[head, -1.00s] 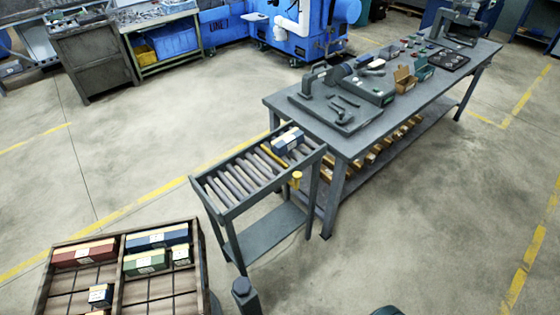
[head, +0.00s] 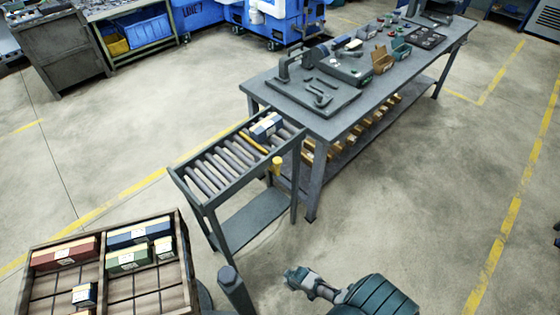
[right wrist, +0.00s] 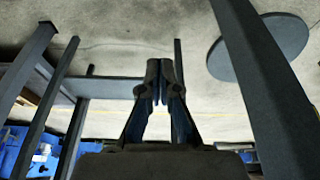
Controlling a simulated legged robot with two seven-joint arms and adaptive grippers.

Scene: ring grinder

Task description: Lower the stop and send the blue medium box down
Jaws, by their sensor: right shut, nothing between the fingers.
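The blue medium box (head: 266,125), blue with a white top, sits at the far end of the roller rack (head: 188,187), by the workbench. A yellow stop bar (head: 253,143) crosses the rollers just in front of it, on the lower-left side. A yellow knob (head: 277,165) shows at the rack's near side rail. My right gripper (head: 295,275) is low in the head view, right of the rack and apart from it. In the right wrist view its fingers (right wrist: 160,80) are shut and empty. My left gripper is not in view.
A dark post (head: 232,285) stands between the rack and a wooden divided tray (head: 185,268) holding red, blue and green boxes. The workbench (head: 350,112) with tools adjoins the rack's far end. Rack legs and a round disc (right wrist: 258,48) show in the wrist view.

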